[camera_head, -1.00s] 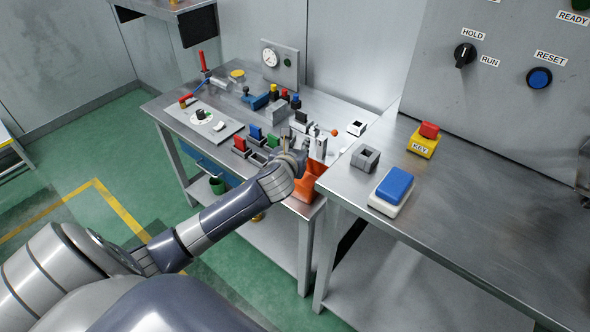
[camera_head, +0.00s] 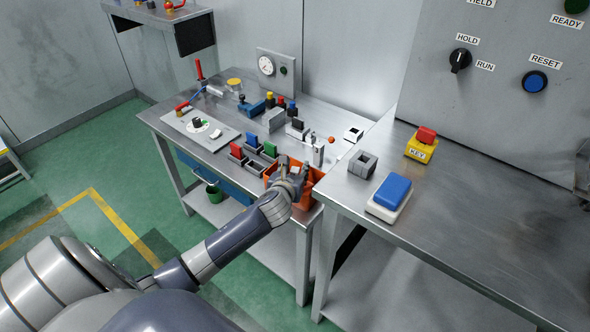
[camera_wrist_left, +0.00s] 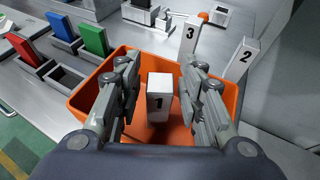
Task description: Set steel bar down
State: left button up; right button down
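A pale steel bar (camera_wrist_left: 159,98) marked "1" stands roughly upright in the left wrist view, within the outline of the orange bin (camera_wrist_left: 91,92). My left gripper (camera_wrist_left: 162,85) is over the bin, its two fingers spread on either side of the bar. A gap shows between the bar and each finger, so the gripper looks open. The bar's foot shows against the bin's inside, but whether it rests on the floor is hard to tell. In the head view my left gripper (camera_head: 291,170) covers part of the bin (camera_head: 311,192). My right gripper is not in view.
Bars marked "3" (camera_wrist_left: 190,38) and "2" (camera_wrist_left: 242,60) stand beyond the bin. Red (camera_wrist_left: 22,48), blue (camera_wrist_left: 60,26) and green (camera_wrist_left: 93,34) blocks sit in holders at left. The right-hand bench (camera_head: 460,220) carries a blue-topped block (camera_head: 392,190) and a grey square socket (camera_head: 362,163).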

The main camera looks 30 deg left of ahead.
pick_arm(q)
jog(key=shift+s+d+r, duration=0.1)
jog(key=shift+s+r, duration=0.05)
jog(key=shift+r, duration=0.1)
jog(key=v, duration=1.1)
jog(key=shift+s+p, duration=0.25)
jog(key=shift+p, duration=0.2)
jog(key=shift+r, duration=0.1)
